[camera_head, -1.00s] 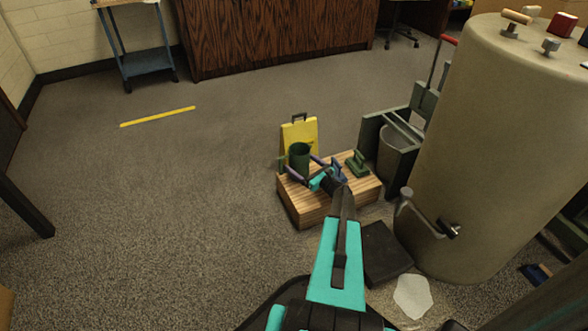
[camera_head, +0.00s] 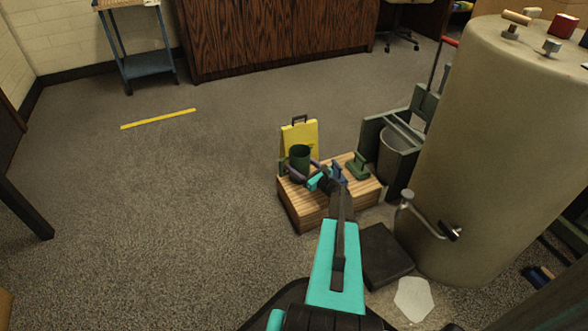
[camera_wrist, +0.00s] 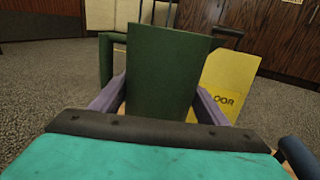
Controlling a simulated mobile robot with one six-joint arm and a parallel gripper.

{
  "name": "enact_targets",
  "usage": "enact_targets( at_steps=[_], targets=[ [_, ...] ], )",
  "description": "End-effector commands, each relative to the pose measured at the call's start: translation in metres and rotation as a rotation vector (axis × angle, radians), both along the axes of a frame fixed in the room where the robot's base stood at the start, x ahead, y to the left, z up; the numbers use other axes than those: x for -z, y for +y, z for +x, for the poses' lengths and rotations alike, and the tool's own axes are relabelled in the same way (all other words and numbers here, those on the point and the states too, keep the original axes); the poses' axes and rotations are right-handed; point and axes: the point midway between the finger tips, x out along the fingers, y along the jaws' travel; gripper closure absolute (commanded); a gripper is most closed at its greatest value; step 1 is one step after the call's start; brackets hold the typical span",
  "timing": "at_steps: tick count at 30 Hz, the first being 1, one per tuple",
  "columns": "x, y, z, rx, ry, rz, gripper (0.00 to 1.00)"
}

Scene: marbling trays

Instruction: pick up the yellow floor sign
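The yellow floor sign (camera_head: 312,131) stands upright behind the wooden crate, with a dark handle on top. In the wrist view the sign (camera_wrist: 229,78) is at right, partly hidden by a dark green mug (camera_wrist: 165,75); lettering reading "OOR" shows on it. My gripper (camera_head: 305,171) is over the crate's left part, in front of the sign and apart from it. Its purple fingers are spread, one on each side of the green mug (camera_head: 300,154). I cannot tell whether they touch the mug.
The wooden crate (camera_head: 308,207) also bears a green tool (camera_head: 358,167) and a small blue thing (camera_head: 338,174). A mop bucket (camera_head: 396,152) and a large beige tank (camera_head: 492,150) stand at right. Open floor lies left of the crate.

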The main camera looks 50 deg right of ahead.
Motion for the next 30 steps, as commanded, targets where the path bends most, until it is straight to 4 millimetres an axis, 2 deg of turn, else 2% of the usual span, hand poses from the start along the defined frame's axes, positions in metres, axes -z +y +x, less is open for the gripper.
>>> enact_targets(
  at_steps=[14,23,30],
  targets=[
    [-0.008,0.000,0.000,0.000,-0.001,0.000,0.56],
    [-0.042,0.000,-0.001,0.001,-0.001,-0.002,0.56],
    [-0.043,0.025,-0.038,0.003,0.001,0.001,0.56]
  ],
)
